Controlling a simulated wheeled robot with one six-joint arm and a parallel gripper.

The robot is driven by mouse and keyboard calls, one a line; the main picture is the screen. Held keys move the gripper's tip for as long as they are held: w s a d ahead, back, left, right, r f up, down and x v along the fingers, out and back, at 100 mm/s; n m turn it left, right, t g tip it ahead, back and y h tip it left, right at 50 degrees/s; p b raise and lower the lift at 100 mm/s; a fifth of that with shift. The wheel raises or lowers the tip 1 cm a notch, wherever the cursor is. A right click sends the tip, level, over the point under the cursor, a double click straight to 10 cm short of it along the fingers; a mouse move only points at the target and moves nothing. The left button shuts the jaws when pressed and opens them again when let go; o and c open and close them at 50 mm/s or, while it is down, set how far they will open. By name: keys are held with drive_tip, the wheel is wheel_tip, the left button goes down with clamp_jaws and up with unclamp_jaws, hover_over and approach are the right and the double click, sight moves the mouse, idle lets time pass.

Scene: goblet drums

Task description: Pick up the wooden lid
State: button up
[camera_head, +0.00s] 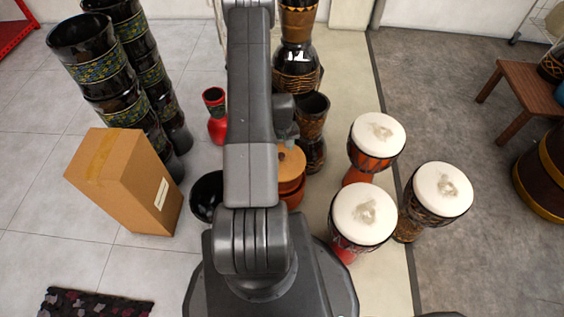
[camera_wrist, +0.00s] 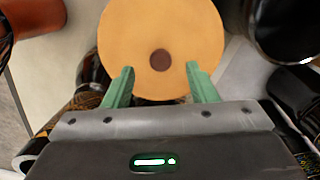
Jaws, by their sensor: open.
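The wooden lid (camera_wrist: 140,38) is a round, light orange-tan disc with a small dark brown knob (camera_wrist: 160,60) at its middle, in the upper middle of the wrist view. In the head view the lid (camera_head: 291,160) lies on a reddish-brown round pot (camera_head: 291,195), and my arm hides its left part. My gripper (camera_wrist: 161,78) is open and empty of anything I can see. Its two green fingers appear over the near part of the lid, one on each side of the knob. I cannot tell whether they touch the lid. In the head view the fingers are mostly hidden.
Dark carved drums (camera_head: 311,115) stand just behind the pot. A black bowl (camera_head: 207,196) is at left, near a cardboard box (camera_head: 125,180). A red vase (camera_head: 217,118) stands behind. White-topped drums (camera_head: 363,215) stand at right. Grey tiled floor at left is partly clear.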

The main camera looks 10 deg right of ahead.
drive_tip(key=f, duration=0.3)
drive_tip(key=f+b, duration=0.1)
drive_tip(key=shift+w+f, duration=0.25)
drive_tip(key=shift+w, duration=0.1)
clamp_jaws()
drive_tip(key=shift+r, duration=0.1)
